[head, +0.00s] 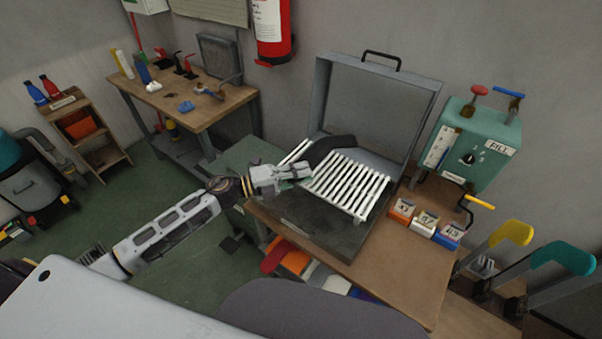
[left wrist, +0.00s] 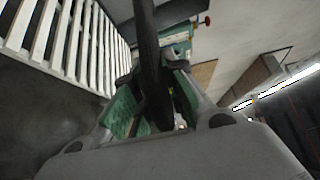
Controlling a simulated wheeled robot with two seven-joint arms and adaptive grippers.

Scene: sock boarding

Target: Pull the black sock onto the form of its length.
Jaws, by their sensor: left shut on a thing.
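My left gripper (head: 302,172) is shut on the black sock (head: 330,149), at the left side of a white slatted rack. The sock reaches up and right from the fingers, above the rack. In the left wrist view the dark sock (left wrist: 147,50) runs between the green finger pads of the gripper (left wrist: 150,115). At the right edge stand two foot-shaped forms on grey legs, one yellow-topped (head: 511,234) and one teal-topped (head: 566,257). Their sizes cannot be read. My right gripper is not in view.
The white rack (head: 350,184) lies in an open grey case (head: 375,100) on a wooden table (head: 400,285). Orange, white and blue numbered blocks (head: 424,222) stand at its right, below a green machine (head: 470,145). Coloured items sit under the table's left edge.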

